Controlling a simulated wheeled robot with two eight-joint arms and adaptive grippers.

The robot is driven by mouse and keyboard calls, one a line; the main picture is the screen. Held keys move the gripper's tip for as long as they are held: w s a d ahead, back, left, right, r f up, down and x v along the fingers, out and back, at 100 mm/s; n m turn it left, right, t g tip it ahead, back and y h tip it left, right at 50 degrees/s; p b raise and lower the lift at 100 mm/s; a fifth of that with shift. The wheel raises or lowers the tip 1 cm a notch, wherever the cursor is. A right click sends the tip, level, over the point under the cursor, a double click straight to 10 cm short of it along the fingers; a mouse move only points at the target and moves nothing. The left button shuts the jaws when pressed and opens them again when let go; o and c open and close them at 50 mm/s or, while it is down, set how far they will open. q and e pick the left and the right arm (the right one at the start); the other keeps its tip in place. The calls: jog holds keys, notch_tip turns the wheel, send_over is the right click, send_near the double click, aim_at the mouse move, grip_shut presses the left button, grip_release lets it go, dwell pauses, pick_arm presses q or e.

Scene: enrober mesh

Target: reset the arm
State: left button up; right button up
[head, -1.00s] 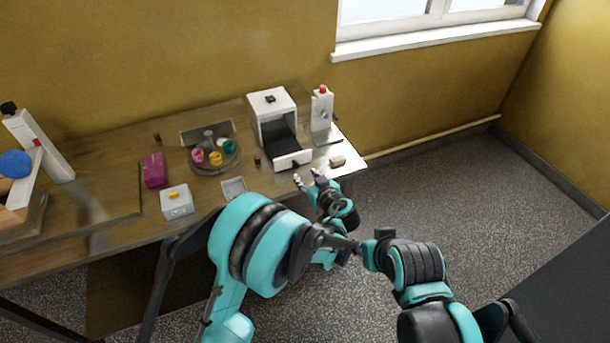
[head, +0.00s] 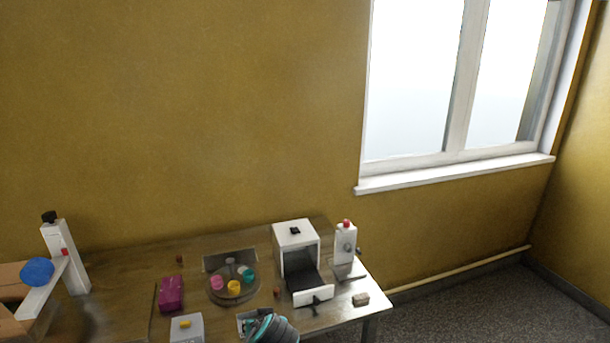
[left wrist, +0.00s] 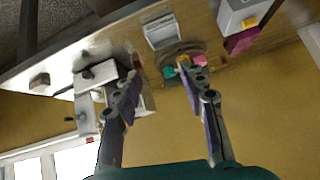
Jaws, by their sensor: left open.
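My left gripper (left wrist: 158,82) shows in the left wrist view with two dark fingers spread wide apart and nothing between them. In the head view only a teal and black part of my arm shows at the bottom edge, in front of the table; the fingers cannot be made out clearly there. The white enrober machine (head: 296,238), with a dark belt opening, stands on the table beyond it. It also appears behind the left finger in the left wrist view (left wrist: 92,78). My right gripper is out of view.
The wooden table (head: 130,300) carries a round turntable (head: 233,298) with coloured cups, a magenta box (head: 171,294), a white box (head: 187,329) and a white dispenser (head: 345,244). A white post (head: 66,258) stands at the left. Floor is free at the right.

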pick_arm(q)
jog(key=s+a+m+h, duration=0.1)
jog(key=s+a, duration=0.2)
jog(key=s, duration=0.7)
jog(key=s+a+m+g+h, duration=0.1)
jog(key=s+a+h, duration=0.1)
jog(key=s, duration=0.7)
jog(key=shift+s+a+f, duration=0.2)
jog(key=shift+s+a, duration=0.2)
jog(key=shift+a, duration=0.45)
